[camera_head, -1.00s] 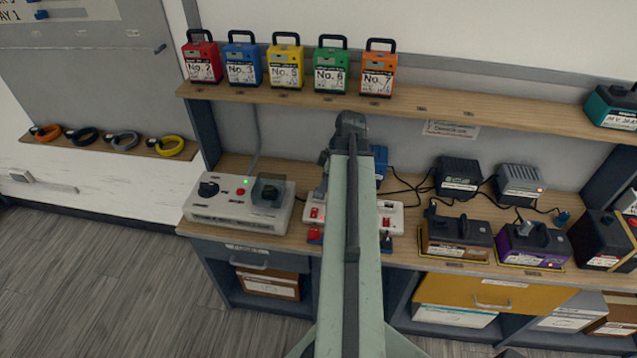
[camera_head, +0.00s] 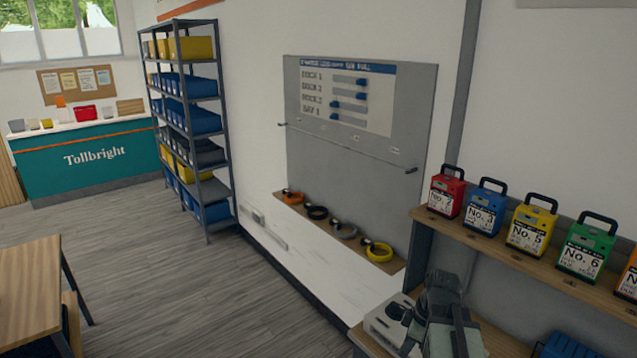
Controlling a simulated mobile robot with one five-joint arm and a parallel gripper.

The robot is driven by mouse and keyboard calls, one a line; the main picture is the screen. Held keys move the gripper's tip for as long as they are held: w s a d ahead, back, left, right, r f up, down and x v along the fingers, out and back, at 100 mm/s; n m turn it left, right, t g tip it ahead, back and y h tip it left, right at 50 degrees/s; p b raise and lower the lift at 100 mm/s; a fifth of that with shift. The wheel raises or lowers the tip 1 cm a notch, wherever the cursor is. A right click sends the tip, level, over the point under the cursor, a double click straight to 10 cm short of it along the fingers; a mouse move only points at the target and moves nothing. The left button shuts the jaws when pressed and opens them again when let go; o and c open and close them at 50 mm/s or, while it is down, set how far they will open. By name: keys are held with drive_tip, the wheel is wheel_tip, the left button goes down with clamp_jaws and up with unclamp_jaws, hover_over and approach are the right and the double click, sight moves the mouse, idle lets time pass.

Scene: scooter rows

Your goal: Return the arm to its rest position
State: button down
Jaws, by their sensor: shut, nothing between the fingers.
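The end of my arm (camera_head: 440,312) shows at the bottom right of the head view, in front of the workbench. My gripper's fingers are hidden behind my own arm, so I cannot see whether they are open or shut. I see nothing held. Just behind it, the white control box (camera_head: 390,318) on the bench is partly covered by my arm.
A shelf above the bench holds a red case (camera_head: 446,192), a blue case (camera_head: 485,207) and others. A small ledge (camera_head: 330,232) carries several coloured rings. A rack of bins (camera_head: 190,120), a teal counter (camera_head: 90,160) and a wooden table (camera_head: 28,290) stand left. Floor between is clear.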

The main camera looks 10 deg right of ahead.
drive_tip(key=a+m+h, duration=0.2)
drive_tip(key=a+m, duration=0.9)
drive_tip(key=a, duration=0.2)
drive_tip(key=shift+s+a+f+m+g, duration=0.2)
drive_tip(key=shift+a+f+m+g, duration=0.1)
drive_tip(key=shift+f+g, duration=0.15)
